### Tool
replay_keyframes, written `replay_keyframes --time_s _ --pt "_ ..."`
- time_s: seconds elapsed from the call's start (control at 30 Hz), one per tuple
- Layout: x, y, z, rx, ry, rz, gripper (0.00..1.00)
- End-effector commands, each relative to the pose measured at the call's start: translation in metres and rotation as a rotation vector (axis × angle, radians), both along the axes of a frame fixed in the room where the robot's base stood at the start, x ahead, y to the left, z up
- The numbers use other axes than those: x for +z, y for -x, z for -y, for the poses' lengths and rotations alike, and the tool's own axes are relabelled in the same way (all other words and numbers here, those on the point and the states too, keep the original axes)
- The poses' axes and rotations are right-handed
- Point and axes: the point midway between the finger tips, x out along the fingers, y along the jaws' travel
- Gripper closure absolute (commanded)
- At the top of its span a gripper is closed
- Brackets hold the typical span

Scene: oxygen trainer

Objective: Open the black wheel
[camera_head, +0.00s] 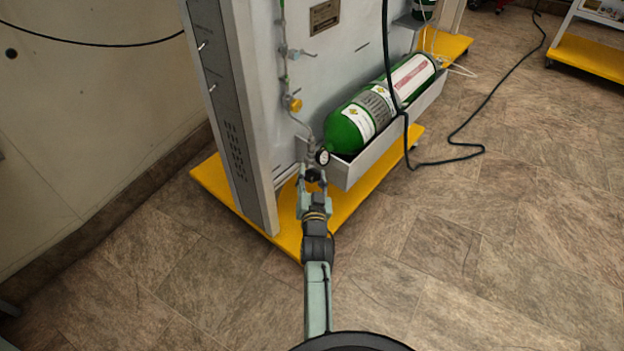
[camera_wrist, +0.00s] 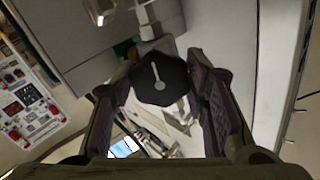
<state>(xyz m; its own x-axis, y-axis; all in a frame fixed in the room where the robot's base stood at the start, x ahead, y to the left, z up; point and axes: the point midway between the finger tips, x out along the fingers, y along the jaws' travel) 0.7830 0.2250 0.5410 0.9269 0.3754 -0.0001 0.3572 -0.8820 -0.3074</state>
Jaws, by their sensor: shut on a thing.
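The black wheel (camera_wrist: 160,82) is a dark lobed knob with a light pointer-like mark on its face. In the wrist view it sits between the tips of my two fingers. In the head view the wheel (camera_head: 314,175) is small, just below a round gauge (camera_head: 322,157) at the valve end of a green cylinder (camera_head: 375,110). My gripper (camera_head: 313,186) reaches up to it from below and is shut on the wheel. The finger contact itself is partly hidden in the head view.
The cylinder lies in a grey tray (camera_head: 385,150) on the side of a tall grey cabinet (camera_head: 265,100). A yellow base (camera_head: 350,200) sticks out below. A dark cable (camera_head: 470,150) trails on otherwise open tiled floor.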

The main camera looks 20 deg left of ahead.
Motion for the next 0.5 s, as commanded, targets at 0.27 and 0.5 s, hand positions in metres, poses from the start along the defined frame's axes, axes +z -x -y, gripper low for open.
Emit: replay_keyframes --time_s 0.27,0.5 --pt "0.002 -0.0011 0.0003 -0.001 0.056 0.027 0.87" --pt "0.0024 -0.0011 0.0004 -0.001 0.063 0.029 0.86"
